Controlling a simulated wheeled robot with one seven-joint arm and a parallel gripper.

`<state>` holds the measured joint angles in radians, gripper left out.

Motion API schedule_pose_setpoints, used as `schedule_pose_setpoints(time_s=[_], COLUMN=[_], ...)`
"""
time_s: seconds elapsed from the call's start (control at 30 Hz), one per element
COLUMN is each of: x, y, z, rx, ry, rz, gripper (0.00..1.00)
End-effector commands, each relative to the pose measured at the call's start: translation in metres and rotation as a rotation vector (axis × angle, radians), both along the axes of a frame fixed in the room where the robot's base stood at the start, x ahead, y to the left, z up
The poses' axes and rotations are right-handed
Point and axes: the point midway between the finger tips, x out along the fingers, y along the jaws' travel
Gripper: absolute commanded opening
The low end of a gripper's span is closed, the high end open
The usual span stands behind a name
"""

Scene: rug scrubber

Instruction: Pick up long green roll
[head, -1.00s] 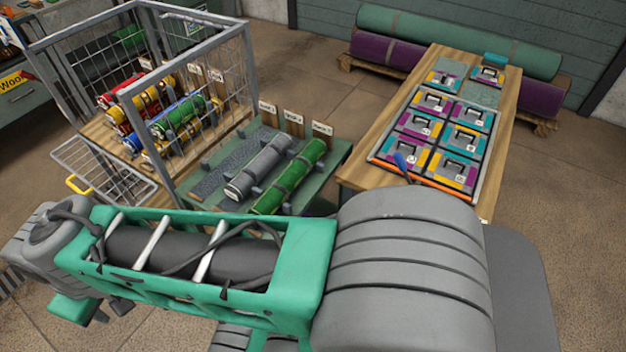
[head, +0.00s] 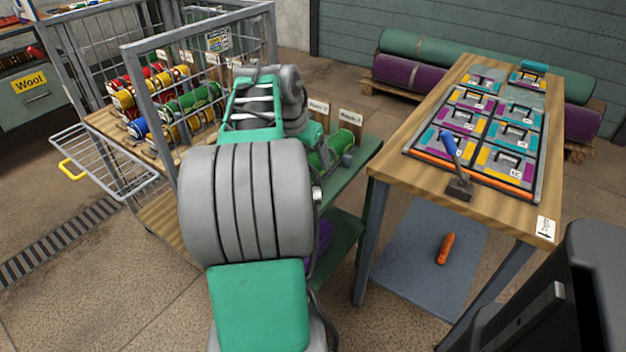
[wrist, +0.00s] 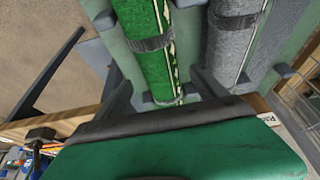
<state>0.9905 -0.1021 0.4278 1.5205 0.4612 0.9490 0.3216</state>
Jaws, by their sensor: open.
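The long green roll (head: 343,139) lies on the green stand (head: 366,150), partly hidden by my arm in the head view. In the wrist view the green roll (wrist: 143,42) has a dark strap around it and rests between grey holders. My gripper (wrist: 163,92) is open and empty, with one dark finger on each side of the roll's near end in the picture. I cannot tell how far above the roll the fingers are. My gripper is hidden behind my arm in the head view.
A grey roll (wrist: 236,38) lies beside the green one, close to the right finger. A wire cage trolley (head: 130,75) with several small coloured rolls stands to the left. A wooden table (head: 400,160) with several coloured cases stands to the right. An orange object (head: 445,248) lies beneath it.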

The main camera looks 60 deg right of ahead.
Motion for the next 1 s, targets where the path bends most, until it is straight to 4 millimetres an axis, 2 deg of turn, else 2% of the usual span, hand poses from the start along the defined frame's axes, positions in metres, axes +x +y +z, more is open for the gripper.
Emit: schedule_pose_setpoints(time_s=[0.33,0.57,1.0], x=[-0.002,-0.002,-0.002], y=[-0.018,-0.02,-0.02], z=[-0.051,-0.053,-0.053], rx=[0.002,-0.001,0.0], ry=[0.001,-0.001,0.0], rz=[0.004,0.006,0.007], gripper=[0.82,0.82,0.47])
